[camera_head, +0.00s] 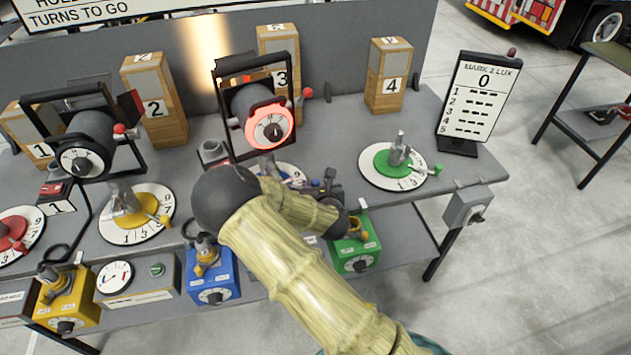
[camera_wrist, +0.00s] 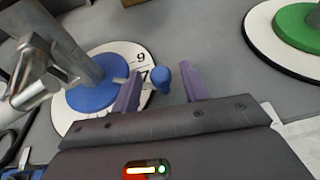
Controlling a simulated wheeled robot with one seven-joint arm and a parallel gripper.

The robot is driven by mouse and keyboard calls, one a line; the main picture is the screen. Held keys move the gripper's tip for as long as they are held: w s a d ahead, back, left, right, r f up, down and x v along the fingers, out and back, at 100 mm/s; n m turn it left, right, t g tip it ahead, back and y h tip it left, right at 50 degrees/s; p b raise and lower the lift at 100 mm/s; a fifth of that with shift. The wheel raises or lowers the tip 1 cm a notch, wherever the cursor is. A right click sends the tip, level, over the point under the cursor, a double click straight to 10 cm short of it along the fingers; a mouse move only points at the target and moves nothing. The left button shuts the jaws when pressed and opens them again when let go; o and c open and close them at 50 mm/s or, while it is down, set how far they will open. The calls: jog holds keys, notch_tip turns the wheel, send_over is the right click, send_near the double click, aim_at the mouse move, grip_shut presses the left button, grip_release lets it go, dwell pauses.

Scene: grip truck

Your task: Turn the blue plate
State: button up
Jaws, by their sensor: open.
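The blue plate (camera_wrist: 92,97) is a blue disc on a white numbered dial (camera_wrist: 118,50), with a metal post standing on it. A blue knob (camera_wrist: 161,75) sticks out at its right side in the wrist view. My gripper (camera_wrist: 173,80) is open, with its two purple fingers on either side of the knob. Whether the fingers touch it I cannot tell. In the head view my arm hides most of the blue plate; part of its white dial (camera_head: 292,172) shows behind my gripper (camera_head: 325,188).
A green plate (camera_head: 388,163) on its dial lies to the right, and a yellow plate (camera_head: 135,210) to the left. A lamp with a red-lit dial (camera_head: 268,128) stands behind the blue plate. A blue box (camera_head: 211,275) and a green box (camera_head: 357,250) sit below the table's front edge.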

jog(key=shift+x, duration=0.85)
grip_shut()
jog(key=shift+s, duration=0.15)
